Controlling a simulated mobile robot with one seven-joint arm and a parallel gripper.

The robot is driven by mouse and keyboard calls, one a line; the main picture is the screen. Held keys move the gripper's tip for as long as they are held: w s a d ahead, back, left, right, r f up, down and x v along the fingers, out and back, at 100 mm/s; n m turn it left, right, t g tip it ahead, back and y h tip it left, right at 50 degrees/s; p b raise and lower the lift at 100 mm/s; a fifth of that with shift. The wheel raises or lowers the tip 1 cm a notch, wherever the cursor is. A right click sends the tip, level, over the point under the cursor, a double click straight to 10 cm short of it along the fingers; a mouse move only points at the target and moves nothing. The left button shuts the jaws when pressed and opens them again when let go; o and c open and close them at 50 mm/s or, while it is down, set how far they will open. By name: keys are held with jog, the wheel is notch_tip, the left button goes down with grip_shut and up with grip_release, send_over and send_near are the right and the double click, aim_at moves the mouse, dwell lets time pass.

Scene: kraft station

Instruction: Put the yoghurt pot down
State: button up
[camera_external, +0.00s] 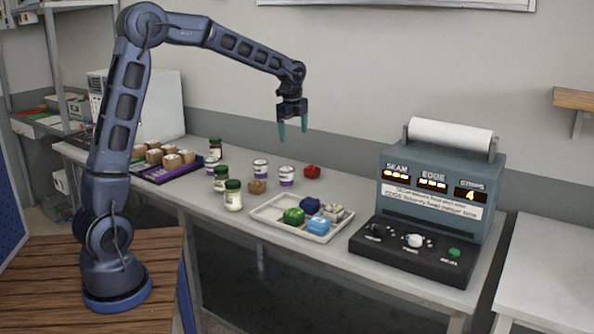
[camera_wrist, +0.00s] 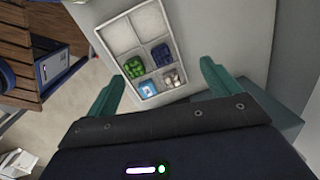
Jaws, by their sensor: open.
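Several white pots with purple bands, likely yoghurt pots, stand upright on the grey table in the external view. One pot (camera_external: 260,169) is behind a small brown box, another pot (camera_external: 286,176) is just right of it, and a third (camera_external: 211,164) is farther left. I cannot tell which one the task means. My gripper (camera_external: 293,134) is open and empty, high above the table and pointing down. Its teal fingers also show in the wrist view (camera_wrist: 163,76), with nothing between them. No pot shows in the wrist view.
A compartmented white tray (camera_external: 262,212) holds green, dark blue, light blue and pale wrapped items; it also shows in the wrist view (camera_wrist: 120,38), with two empty compartments. Green-labelled jars (camera_external: 233,195), a red item (camera_external: 312,171) and a sealing machine (camera_external: 432,205) stand nearby. A dark tray (camera_external: 185,173) holds brown boxes.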

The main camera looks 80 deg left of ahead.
jog(key=s+d+r+n+t, duration=0.1)
jog(key=s+d+r+n, duration=0.15)
jog(key=s+d, duration=0.4)
jog(key=s+d+r+n, duration=0.1)
jog(key=s+d+r, duration=0.2)
jog(key=d, duration=0.6)
jog(key=s+d+r+n+t, duration=0.1)
jog(key=s+d+r+n, duration=0.2)
jog(key=d, duration=0.4)
jog(key=s+d+f+n, duration=0.1)
jog(key=s+d, duration=0.3)
jog(key=s, duration=0.3)
jog(key=s+d+f+n+t, duration=0.1)
jog(key=s+d+f+n, duration=0.1)
jog(key=s+d, duration=0.2)
jog(key=s+d+f+n+t+h, duration=0.1)
jog(key=s+d, duration=0.4)
jog(key=s, duration=0.5)
jog(key=shift+s+f, duration=0.4)
jog(key=shift+f, duration=0.1)
jog(key=shift+a, duration=0.1)
jog(key=shift+c, duration=0.3)
